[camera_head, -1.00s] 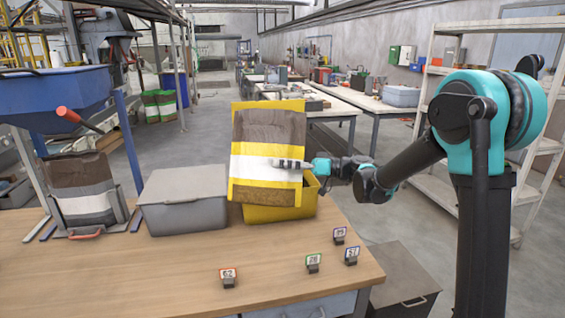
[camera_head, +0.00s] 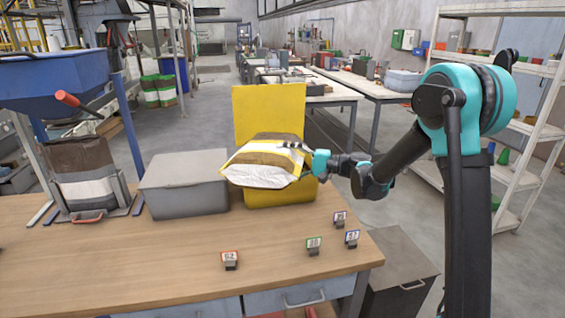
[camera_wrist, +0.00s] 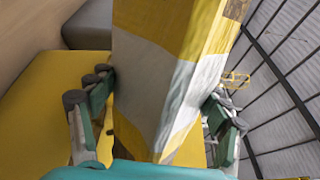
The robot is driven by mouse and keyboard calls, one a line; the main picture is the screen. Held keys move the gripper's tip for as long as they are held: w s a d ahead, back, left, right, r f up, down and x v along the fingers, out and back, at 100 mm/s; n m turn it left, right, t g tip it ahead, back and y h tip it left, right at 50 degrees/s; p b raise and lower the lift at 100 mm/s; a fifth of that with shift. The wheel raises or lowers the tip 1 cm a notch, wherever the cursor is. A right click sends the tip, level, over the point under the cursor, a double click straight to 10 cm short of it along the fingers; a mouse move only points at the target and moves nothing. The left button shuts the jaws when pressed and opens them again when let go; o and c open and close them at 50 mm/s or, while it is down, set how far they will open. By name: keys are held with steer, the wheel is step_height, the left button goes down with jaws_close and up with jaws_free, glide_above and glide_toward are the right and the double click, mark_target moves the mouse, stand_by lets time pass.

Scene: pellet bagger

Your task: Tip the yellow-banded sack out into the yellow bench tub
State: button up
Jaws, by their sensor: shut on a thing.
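The yellow-banded sack (camera_head: 264,163) is brown, white and yellow and is held tilted, nearly lying flat, over the yellow bench tub (camera_head: 283,193). Its pale end faces the front left. The tub's yellow lid (camera_head: 268,108) stands raised behind the sack. My gripper (camera_head: 299,150) is shut on the sack from the right. In the wrist view the sack (camera_wrist: 165,75) fills the space between the fingers, which press on both its sides. The sack hides the tub's opening, and no pellets can be seen falling.
A grey lidded tub (camera_head: 184,183) stands left of the yellow tub. A brown and white sack (camera_head: 88,174) stands under the blue hopper (camera_head: 52,84). Small numbered tags, such as the red-edged one (camera_head: 230,258), stand on the bench.

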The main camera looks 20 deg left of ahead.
steer(key=shift+w+a+r+m, duration=0.1)
steer(key=shift+w+r+m, duration=0.3)
steer(key=shift+r+m, duration=0.35)
steer(key=shift+w+a+r+m, duration=0.1)
steer(key=shift+w+r+m, duration=0.25)
steer(key=shift+r+m, duration=0.35)
steer(key=shift+d+n, duration=0.1)
steer(key=shift+n, duration=0.15)
